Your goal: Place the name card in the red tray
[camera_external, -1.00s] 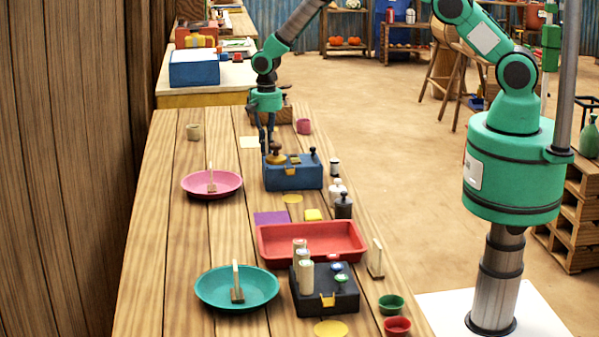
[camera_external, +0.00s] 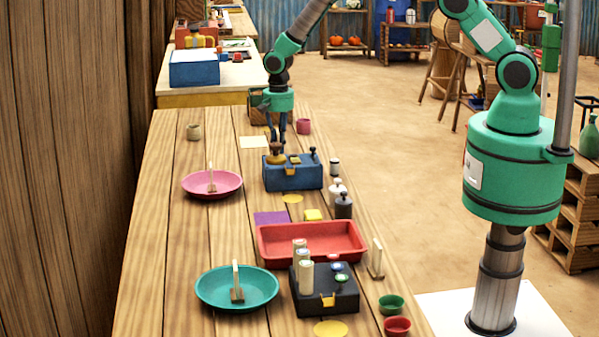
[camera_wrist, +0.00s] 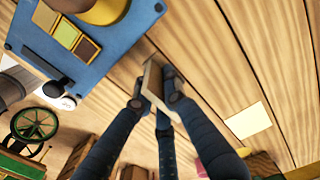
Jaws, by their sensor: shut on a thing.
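My gripper (camera_external: 277,138) is at the far part of the bench, just behind the blue balance box (camera_external: 293,174). In the wrist view, my gripper (camera_wrist: 155,98) is shut on a small pale wooden piece, which looks like the name card (camera_wrist: 152,82). In the outside view the piece is too small or hidden to make out. The red tray (camera_external: 311,257) is nearer the camera on the bench, and looks empty. Similar upright cards stand in the pink dish (camera_external: 228,190), in the teal dish (camera_external: 263,296) and on the bench right of the tray (camera_external: 376,259).
A black box (camera_external: 340,303) with pale cylinders stands in front of the tray. Dark and white weights (camera_external: 343,206) stand between the blue box and the tray near the right edge. A purple sheet (camera_external: 271,217) lies behind the tray. The bench's left side has bare room.

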